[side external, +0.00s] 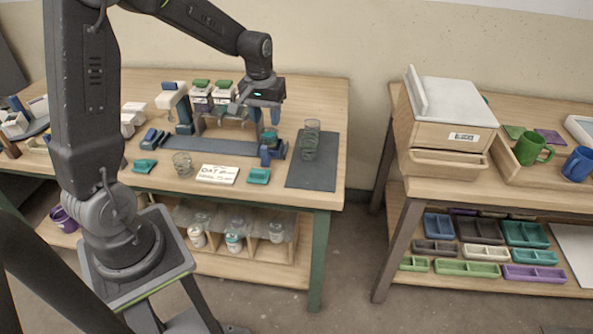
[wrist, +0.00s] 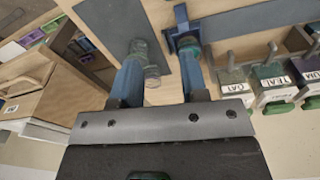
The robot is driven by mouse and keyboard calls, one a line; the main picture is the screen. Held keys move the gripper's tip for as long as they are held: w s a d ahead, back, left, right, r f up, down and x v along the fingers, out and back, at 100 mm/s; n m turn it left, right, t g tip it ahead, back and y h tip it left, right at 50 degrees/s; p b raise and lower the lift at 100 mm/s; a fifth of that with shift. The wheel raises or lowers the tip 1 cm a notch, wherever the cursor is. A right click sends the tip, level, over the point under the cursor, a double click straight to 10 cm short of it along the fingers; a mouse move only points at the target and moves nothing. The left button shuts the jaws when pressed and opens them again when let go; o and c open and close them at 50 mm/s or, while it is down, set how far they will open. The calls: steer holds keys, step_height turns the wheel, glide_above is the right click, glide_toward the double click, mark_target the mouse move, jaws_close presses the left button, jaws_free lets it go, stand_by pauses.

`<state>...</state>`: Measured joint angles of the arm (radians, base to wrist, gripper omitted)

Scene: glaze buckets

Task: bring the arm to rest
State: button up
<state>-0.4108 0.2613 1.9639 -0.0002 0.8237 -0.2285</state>
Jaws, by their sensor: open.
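My gripper (side external: 262,120) hangs over the right part of the left table, above and behind a small blue stand (side external: 267,157) with a teal-topped piece. It is open, with nothing visible between its fingers. In the wrist view my gripper (wrist: 162,55) shows two blue fingers set apart, with the tabletop between them. A stack of clear glasses (side external: 310,140) stands on a dark mat (side external: 312,178) to the right of the gripper. In the wrist view the glass (wrist: 139,48) shows beside the left finger, and the blue stand (wrist: 184,32) beyond the right one.
A wooden cabinet (side external: 440,140) and mugs (side external: 532,149) occupy the right table; a floor gap separates the tables.

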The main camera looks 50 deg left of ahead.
steer(key=s+d+r+m+t, duration=0.2)
steer(key=s+d+r, duration=0.3)
steer(key=s+d, duration=0.3)
steer(key=s+d+r+m+t, duration=0.2)
steer(key=s+d+r+m, duration=0.3)
steer(key=s+d, duration=0.3)
steer(key=shift+s+d+r+t, duration=0.15)
steer(key=shift+s+r+t, duration=0.15)
steer(key=shift+s+r, duration=0.55)
steer(key=shift+s+f, duration=0.15)
